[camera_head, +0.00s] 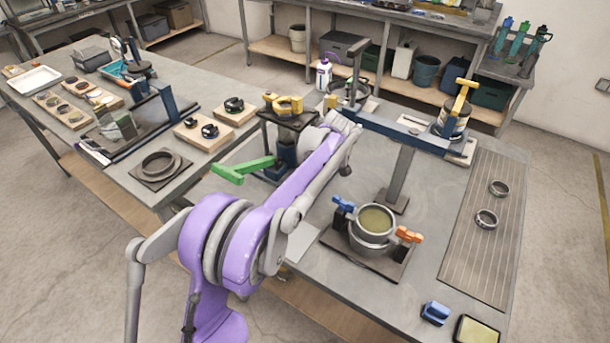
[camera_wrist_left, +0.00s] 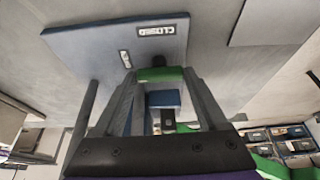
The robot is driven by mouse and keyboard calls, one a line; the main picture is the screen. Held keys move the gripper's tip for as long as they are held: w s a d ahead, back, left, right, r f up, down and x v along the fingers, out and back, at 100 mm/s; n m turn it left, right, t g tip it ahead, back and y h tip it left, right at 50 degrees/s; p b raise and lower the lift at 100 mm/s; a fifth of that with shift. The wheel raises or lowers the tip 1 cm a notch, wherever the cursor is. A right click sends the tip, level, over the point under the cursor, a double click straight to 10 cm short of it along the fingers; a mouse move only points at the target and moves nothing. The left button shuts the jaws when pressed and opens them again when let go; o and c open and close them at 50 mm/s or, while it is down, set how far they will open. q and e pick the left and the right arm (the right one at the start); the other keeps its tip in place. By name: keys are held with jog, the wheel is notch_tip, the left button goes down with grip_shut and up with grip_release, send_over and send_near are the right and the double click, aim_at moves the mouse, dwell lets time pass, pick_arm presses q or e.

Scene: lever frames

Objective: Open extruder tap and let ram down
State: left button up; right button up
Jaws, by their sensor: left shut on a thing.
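A green lever handle (camera_head: 245,170) sticks out to the left beside a dark blue stand (camera_head: 272,172) near the table's middle. My purple and grey left arm crosses in front of the stand, and my left gripper is hidden in the head view. In the left wrist view my left gripper (camera_wrist_left: 165,85) is shut on a green bar (camera_wrist_left: 160,75). A blue-grey plate with a label reading CLOSED (camera_wrist_left: 163,31) lies just beyond the fingertips. A small blue block (camera_wrist_left: 163,99) shows between the fingers. I cannot tell which part is the ram. My right gripper is not in view.
A pot (camera_head: 372,225) with blue and orange clamps stands right of my arm. A long blue beam (camera_head: 390,130) on a grey column (camera_head: 400,180) ends at a yellow-handled canister (camera_head: 455,118). A ribbed mat (camera_head: 480,245) holds two rings. Wooden blocks (camera_head: 235,112) stand left.

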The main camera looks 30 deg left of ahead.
pick_arm(q)
jog(key=o, duration=1.3)
jog(key=v, duration=1)
jog(key=shift+d+r+p, duration=0.15)
jog(key=shift+r+p, duration=0.15)
jog(key=shift+r, duration=0.1)
jog(key=s+d+f+m+t+h, duration=0.1)
jog(key=s+d+f+m, duration=0.2)
jog(key=s, duration=0.7)
jog(key=s+d+f+m+t+h, duration=0.2)
jog(key=s+d+f+m, duration=0.1)
jog(key=s+m, duration=0.5)
jog(key=s+d+f+m+t+h, duration=0.1)
jog(key=s+d+f+m, duration=0.3)
jog(key=s, duration=0.7)
jog(key=shift+s+m+t+h, duration=0.15)
jog(key=shift+s+m+t, duration=0.1)
jog(key=shift+m, duration=0.3)
jog(key=shift+s+m+t+h, duration=0.15)
jog(key=shift+m+t, duration=0.1)
jog(key=shift+m, duration=0.3)
